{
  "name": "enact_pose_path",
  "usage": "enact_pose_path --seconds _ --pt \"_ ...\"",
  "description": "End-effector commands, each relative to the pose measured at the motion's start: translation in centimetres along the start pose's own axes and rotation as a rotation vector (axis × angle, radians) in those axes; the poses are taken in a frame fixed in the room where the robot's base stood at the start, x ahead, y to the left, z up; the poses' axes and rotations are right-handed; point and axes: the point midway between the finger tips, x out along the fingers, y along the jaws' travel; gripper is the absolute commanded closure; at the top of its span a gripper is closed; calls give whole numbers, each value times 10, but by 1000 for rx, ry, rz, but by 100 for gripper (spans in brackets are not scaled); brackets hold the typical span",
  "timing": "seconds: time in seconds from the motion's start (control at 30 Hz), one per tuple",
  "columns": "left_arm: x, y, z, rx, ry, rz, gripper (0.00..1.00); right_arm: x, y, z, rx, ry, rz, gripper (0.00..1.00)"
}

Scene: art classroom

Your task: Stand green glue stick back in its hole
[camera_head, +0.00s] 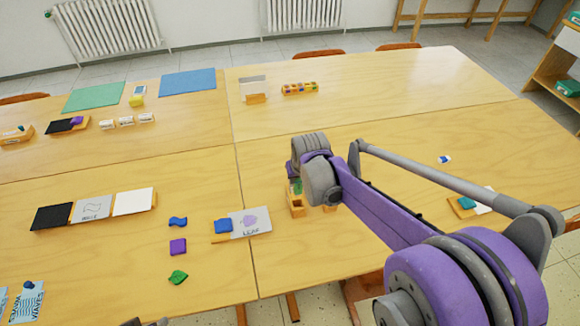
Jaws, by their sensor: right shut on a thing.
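My right gripper (295,178) hangs over the near right table, mostly hidden behind its own grey wrist. It is shut on the green glue stick (297,187), of which only a small green patch shows. A wooden holder (297,208) stands right below it, and another piece of wood shows just right of the wrist. The holder's holes are hidden, so I cannot tell whether the stick's lower end is in one. A small grey part of my left arm (145,322) shows at the bottom edge; its fingers cannot be made out.
Left of the holder lie a card with a blue block (223,226), a purple block (178,246) and a green piece (178,277). A wooden tray (300,88) with colourful items stands on the far table. The table right of my arm is mostly clear.

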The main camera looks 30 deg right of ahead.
Motion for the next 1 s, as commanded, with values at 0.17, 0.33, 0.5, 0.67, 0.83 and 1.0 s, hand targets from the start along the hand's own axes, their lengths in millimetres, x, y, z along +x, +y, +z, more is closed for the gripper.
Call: enact_pose_path --seconds 0.17,0.33,0.5,0.67,0.83,1.0 --pt "4 0 4 0 -3 0 50 5 1 2 1 -1 1 100" --pt "11 0 10 0 -7 0 50 16 0 7 1 -1 1 100" --pt "21 0 18 0 -13 0 50 31 0 13 1 -2 1 100" --pt "30 0 26 0 -18 0 50 44 0 19 1 -1 0 100" --pt "34 0 29 0 -20 0 50 51 0 22 1 0 0 100" --pt "34 0 29 0 -20 0 50 52 0 21 1 1 0 100"
